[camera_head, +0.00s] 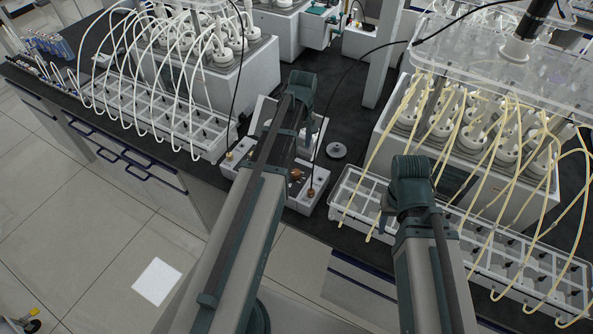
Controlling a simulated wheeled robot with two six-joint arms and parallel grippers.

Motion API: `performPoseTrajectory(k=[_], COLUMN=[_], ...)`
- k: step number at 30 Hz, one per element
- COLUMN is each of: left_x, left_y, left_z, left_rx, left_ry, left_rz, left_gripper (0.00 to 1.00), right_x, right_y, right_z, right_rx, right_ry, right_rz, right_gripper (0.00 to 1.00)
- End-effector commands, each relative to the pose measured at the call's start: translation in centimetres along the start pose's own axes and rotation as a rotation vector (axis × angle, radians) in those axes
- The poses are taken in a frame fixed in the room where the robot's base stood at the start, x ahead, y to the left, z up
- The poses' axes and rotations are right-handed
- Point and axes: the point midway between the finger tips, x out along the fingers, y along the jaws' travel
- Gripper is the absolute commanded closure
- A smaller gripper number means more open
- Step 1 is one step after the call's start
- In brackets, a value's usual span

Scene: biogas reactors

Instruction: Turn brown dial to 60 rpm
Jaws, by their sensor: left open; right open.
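A white control box (302,203) stands at the front edge of the dark bench, partly hidden behind my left arm. A brown dial (296,174) shows on its top, just right of my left arm. A smaller brown knob (311,192) sits nearer the box's front right corner, by a black cable. The dial's markings and setting are too small to read. My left arm reaches up across the box, and its fingers are hidden behind its own links. My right arm rises in front of the bench to the right of the box. Its gripper is also hidden.
White racks with tubing stand left (150,108) and right (480,240) of the box. Reactor units (240,85) stand behind. A round grey disc (337,150) lies on the bench behind the box. Dark bench top is clear behind it.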

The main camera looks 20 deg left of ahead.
Motion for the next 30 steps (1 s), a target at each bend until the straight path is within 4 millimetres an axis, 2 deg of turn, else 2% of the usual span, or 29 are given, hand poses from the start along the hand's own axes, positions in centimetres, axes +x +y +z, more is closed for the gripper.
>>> performPoseTrajectory(k=[1, 21, 25, 30], left_x=[1.0, 10.3, 11.9, 12.8], left_y=[0.0, 0.0, 0.0, 0.0], left_z=[0.0, 0.0, 0.0, 0.0], left_rx=[0.000, 0.002, 0.002, 0.002], left_ry=[0.000, 0.000, 0.000, 0.000], left_rz=[0.000, 0.000, 0.000, 0.000], left_gripper=[0.29, 0.29, 0.29, 0.29], right_x=[0.9, 10.2, 11.8, 12.7], right_y=[-0.1, -0.9, -1.1, -1.2], right_z=[-0.1, -0.6, -0.7, -0.7], right_rx=[-0.001, -0.009, -0.009, -0.008], right_ry=[0.000, 0.000, 0.000, 0.000], right_rz=[0.000, 0.002, 0.002, 0.002], right_gripper=[0.50, 0.50, 0.50, 0.50])
